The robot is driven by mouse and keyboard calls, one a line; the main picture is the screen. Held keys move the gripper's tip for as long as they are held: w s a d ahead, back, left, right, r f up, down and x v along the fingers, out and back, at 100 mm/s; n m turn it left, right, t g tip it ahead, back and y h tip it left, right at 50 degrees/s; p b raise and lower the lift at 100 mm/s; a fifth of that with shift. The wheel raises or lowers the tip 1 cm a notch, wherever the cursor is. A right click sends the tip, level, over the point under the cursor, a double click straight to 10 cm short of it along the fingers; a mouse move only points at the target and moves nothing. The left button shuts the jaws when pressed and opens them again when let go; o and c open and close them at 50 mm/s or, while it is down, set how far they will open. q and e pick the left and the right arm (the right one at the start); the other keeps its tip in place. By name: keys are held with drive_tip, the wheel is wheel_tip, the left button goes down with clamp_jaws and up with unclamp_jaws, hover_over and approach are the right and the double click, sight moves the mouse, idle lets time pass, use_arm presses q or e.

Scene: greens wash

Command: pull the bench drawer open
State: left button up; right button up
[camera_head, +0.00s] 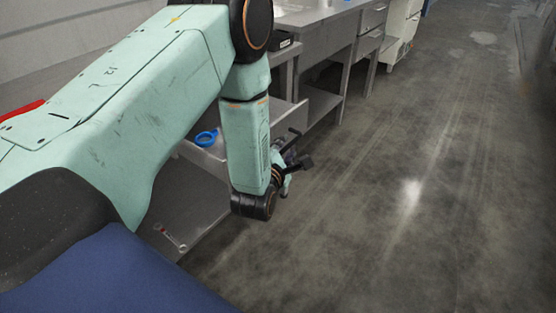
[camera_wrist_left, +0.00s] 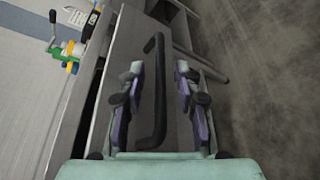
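The grey drawer front (camera_wrist_left: 132,58) fills the middle of the left wrist view. A black bar handle (camera_wrist_left: 157,85) runs along it. My left gripper (camera_wrist_left: 160,88) is open, with its two fingers apart on either side of the handle; gaps show between handle and fingers. In the head view my left gripper (camera_head: 293,155) is low beside the bench front, partly hidden by my mint-green forearm. My arm also hides much of the drawer there, so I cannot tell how far it is out. My right gripper is not in view.
A blue ring-shaped thing (camera_head: 206,137) lies on a pale surface left of my forearm. A colourful fitting (camera_wrist_left: 68,50) is on the bench in the wrist view. The concrete floor (camera_head: 430,200) at right is clear.

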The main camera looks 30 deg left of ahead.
use_arm(q)
drive_tip(key=v, duration=1)
drive_tip(key=s+d+f+m+g+h, duration=0.3)
drive_tip(key=s+f+m+g, duration=0.6)
drive_tip(key=f+m, duration=0.65)
drive_tip(key=s+d+f+m+g, duration=0.1)
drive_tip(key=s+f+m+g, duration=0.1)
drive_tip(key=s+m, duration=0.3)
drive_tip(key=s+d+f+m+g+h, duration=0.1)
drive_tip(key=s+m+g, duration=0.3)
drive_tip(key=s, duration=1)
drive_tip(key=shift+s+d+f+m, duration=0.35)
drive_tip(key=shift+d+m, duration=0.25)
drive_tip(key=shift+m, duration=0.65)
